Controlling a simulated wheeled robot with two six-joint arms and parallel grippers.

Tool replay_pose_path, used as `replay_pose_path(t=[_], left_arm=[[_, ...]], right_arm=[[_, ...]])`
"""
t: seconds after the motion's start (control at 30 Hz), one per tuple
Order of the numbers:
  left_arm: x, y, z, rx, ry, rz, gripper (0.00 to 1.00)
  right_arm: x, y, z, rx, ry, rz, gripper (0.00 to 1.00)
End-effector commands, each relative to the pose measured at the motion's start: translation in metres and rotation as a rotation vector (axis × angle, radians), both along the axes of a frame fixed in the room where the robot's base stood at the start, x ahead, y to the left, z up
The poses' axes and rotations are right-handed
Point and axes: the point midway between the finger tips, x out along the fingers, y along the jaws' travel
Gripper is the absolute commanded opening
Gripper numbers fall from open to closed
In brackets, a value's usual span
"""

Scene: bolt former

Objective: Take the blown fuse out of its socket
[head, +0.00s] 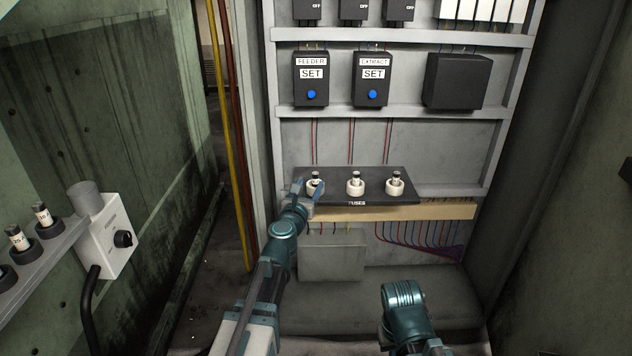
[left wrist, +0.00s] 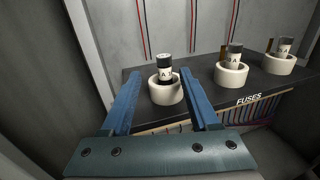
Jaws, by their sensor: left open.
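Three small fuses stand upright in round white sockets on a black panel (head: 385,203) marked FUSES. The left fuse (left wrist: 165,66) has a dark cap and a pale label, and sits in the left socket (left wrist: 163,93). The middle fuse (left wrist: 232,54) and right fuse (left wrist: 281,48) stand in their own sockets. I cannot tell for sure which fuse is blown. My left gripper (head: 309,187) is open at the left socket. In the left wrist view its blue fingers lie on either side of the left fuse, apart from it. My right gripper's fingers are out of view.
Above the panel are FEEDER (head: 311,79) and EXTRACT (head: 372,79) boxes with blue buttons, and a black box (head: 457,81). A ledge (head: 40,257) at left holds several fuse-like cylinders beside a grey switch box (head: 108,238). Cabinet walls close in both sides.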

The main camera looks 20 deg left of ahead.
Motion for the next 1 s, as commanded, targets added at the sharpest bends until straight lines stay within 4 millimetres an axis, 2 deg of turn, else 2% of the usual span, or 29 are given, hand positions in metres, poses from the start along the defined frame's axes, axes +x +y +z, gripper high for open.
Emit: replay_pose_path(t=[0.33, 0.6, 0.93, 1.0], left_arm=[[0.038, -0.004, 0.000, 0.000, 0.000, 0.007, 0.61], [0.038, -0.005, 0.000, 0.000, 0.000, 0.007, 0.60], [0.038, -0.005, 0.000, 0.000, 0.000, 0.007, 0.00], [0.038, -0.005, 0.000, 0.000, 0.000, 0.007, 0.00]], right_arm=[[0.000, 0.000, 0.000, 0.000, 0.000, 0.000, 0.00], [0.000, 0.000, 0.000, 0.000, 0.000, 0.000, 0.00], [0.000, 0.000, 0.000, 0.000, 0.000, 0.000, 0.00], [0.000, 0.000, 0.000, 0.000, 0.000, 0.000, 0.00]])
